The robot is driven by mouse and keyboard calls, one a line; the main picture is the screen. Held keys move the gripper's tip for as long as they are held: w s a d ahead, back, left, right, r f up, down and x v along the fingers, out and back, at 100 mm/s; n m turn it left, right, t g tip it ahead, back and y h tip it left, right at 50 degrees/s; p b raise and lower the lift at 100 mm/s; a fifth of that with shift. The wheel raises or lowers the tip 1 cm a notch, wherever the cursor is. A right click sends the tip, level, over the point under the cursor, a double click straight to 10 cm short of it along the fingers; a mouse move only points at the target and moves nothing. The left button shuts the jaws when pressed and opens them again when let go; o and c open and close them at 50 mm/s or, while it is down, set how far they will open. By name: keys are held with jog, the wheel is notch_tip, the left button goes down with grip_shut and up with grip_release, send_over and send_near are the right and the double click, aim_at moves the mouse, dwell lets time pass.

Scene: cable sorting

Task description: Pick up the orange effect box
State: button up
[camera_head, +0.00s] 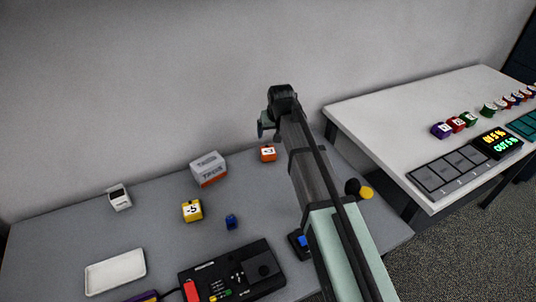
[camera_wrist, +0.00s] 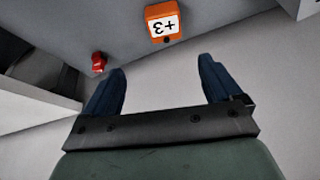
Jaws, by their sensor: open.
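The orange effect box (camera_head: 267,153) is a small orange cube with a white label, standing on the grey table near its back edge. In the wrist view the orange box (camera_wrist: 163,21) is at the top middle, its label reading "+3" upside down. My gripper (camera_head: 262,128) is above the table's back part, just above the box in the picture. In the wrist view my gripper (camera_wrist: 161,84) shows two dark blue fingers spread wide with nothing between them. The box lies beyond the fingertips, apart from them.
A black device (camera_head: 232,270) and white tray (camera_head: 115,272) are in front. A red object (camera_wrist: 98,62) shows in the wrist view.

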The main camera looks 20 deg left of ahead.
jog(key=s+a, duration=0.1)
send_over(268, 150)
jog(key=s, duration=0.1)
jog(key=f, duration=0.7)
jog(key=shift+s+d+f, duration=0.15)
jog(key=shift+s+f, duration=0.05)
jog(key=shift+d+x, duration=0.2)
jog(key=shift+x, duration=1.25)
jog(key=shift+d+x, duration=0.25)
jog(key=shift+x, duration=1.2)
jog(key=shift+s+f, duration=0.2)
jog(key=shift+s, duration=0.05)
jog(key=shift+c, duration=0.2)
jog(key=c, duration=1.1)
